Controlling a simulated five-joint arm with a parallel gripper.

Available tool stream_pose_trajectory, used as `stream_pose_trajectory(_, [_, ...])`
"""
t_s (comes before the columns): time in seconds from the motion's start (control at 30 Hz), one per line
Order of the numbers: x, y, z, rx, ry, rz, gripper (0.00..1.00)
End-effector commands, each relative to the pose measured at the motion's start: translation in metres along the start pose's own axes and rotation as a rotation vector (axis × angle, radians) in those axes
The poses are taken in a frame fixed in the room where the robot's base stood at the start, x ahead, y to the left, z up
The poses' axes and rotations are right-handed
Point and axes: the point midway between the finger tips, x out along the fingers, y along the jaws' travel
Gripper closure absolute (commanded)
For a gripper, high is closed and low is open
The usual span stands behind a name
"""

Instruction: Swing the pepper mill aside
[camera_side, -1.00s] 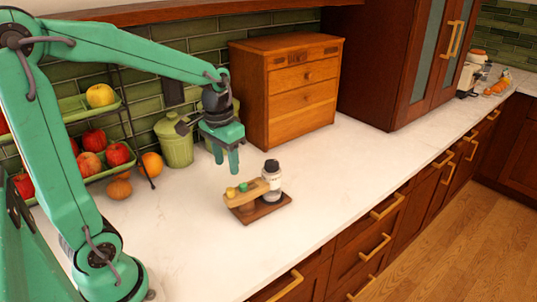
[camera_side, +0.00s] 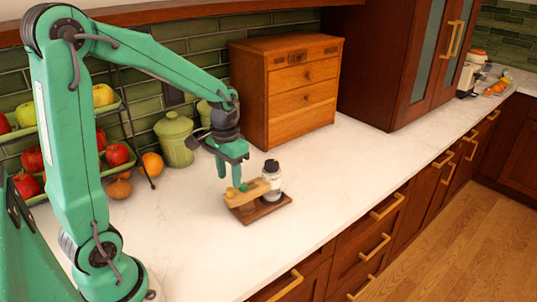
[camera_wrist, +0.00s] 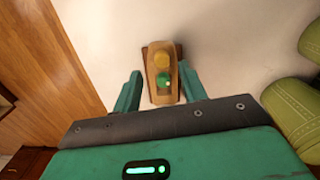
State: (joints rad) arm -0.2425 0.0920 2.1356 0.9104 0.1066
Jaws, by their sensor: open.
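A small dark wooden base (camera_side: 275,207) lies on the white counter in the side view. A lighter wooden bar (camera_side: 243,196) with a yellow knob (camera_wrist: 162,61) and a green knob (camera_wrist: 164,80) sits over it. A white jar-like body with a black cap, apparently the pepper mill (camera_side: 272,183), stands upright at the bar's right end. My gripper (camera_side: 229,177) is open, pointing down just above the bar, near the knobs. In the wrist view my fingers (camera_wrist: 160,92) are apart either side of the bar's near end; contact cannot be told. I cannot make out the mill there.
A wooden drawer chest (camera_side: 290,95) stands behind the bar. A green canister (camera_side: 174,140) and a tiered fruit rack (camera_side: 105,165) stand to the left. The counter (camera_side: 345,175) is clear to the right, up to its front edge.

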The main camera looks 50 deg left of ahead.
Motion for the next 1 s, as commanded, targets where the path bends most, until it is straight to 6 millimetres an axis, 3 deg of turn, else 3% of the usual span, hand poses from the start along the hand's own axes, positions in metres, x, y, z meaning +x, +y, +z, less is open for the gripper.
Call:
stream_pose_trajectory(0.3, [0.035, -0.001, 0.000, 0.000, -0.002, 0.000, 0.58])
stream_pose_trajectory(0.7, [0.042, -0.002, 0.000, 0.000, 0.001, 0.000, 0.58])
stream_pose_trajectory(0.73, [0.042, -0.002, 0.000, 0.000, 0.001, 0.000, 0.60])
stream_pose_trajectory(0.93, [0.042, -0.002, 0.000, 0.000, 0.001, 0.000, 0.99])
stream_pose_trajectory(1.0, [0.042, -0.002, 0.000, 0.000, 0.001, 0.000, 1.00])
